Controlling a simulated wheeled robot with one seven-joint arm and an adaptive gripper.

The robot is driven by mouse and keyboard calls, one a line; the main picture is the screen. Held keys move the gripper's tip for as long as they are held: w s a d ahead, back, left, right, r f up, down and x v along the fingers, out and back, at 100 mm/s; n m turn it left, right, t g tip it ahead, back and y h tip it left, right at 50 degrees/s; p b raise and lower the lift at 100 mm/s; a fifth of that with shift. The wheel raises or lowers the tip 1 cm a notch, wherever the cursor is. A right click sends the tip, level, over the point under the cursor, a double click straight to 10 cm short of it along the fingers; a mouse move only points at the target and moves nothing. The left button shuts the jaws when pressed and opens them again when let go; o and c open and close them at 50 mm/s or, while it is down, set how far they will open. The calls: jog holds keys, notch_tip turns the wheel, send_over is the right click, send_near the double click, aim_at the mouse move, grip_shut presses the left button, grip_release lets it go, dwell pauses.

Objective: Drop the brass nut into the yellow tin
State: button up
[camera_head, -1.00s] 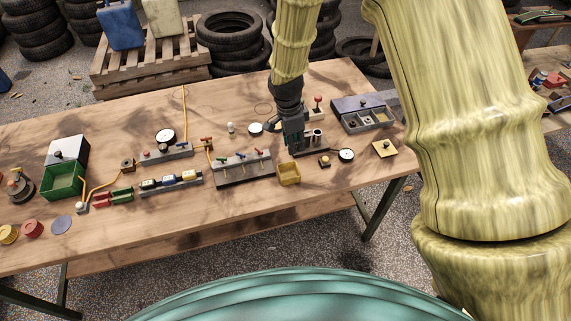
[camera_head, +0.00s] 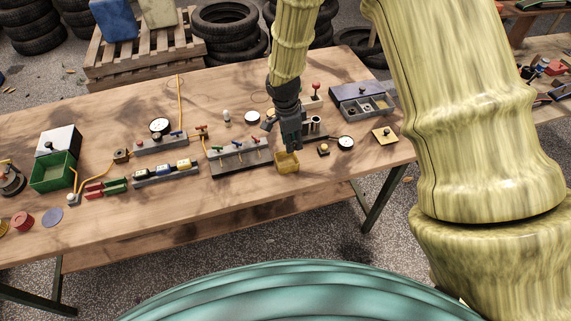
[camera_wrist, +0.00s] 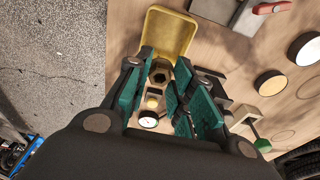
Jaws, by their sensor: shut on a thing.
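The yellow tin (camera_head: 287,165) stands open on the workbench near its front edge. My gripper (camera_head: 290,148) is pointing down at the tin's back rim and hides part of it. In the wrist view the tin (camera_wrist: 168,32) lies just beyond the fingertips. My gripper (camera_wrist: 160,88) is shut on the brass nut (camera_wrist: 160,74), a dark brassy hexagon with a hole, between green finger pads. The nut is hidden in the head view. I cannot tell its exact height relative to the tin's rim.
A valve block with coloured levers (camera_head: 240,158) stands close left of the tin. A small box with a yellow button (camera_head: 323,149) and a white gauge (camera_head: 346,143) stand to the right. A grey divided tray (camera_head: 364,104) is behind. Bare bench lies in front left.

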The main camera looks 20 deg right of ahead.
jog(key=o, duration=1.1)
jog(key=shift+r, duration=0.15)
jog(key=r, duration=0.4)
jog(key=a+r, duration=0.1)
jog(key=r, duration=0.6)
jog(key=shift+a+r, duration=0.25)
jog(key=shift+r, duration=0.1)
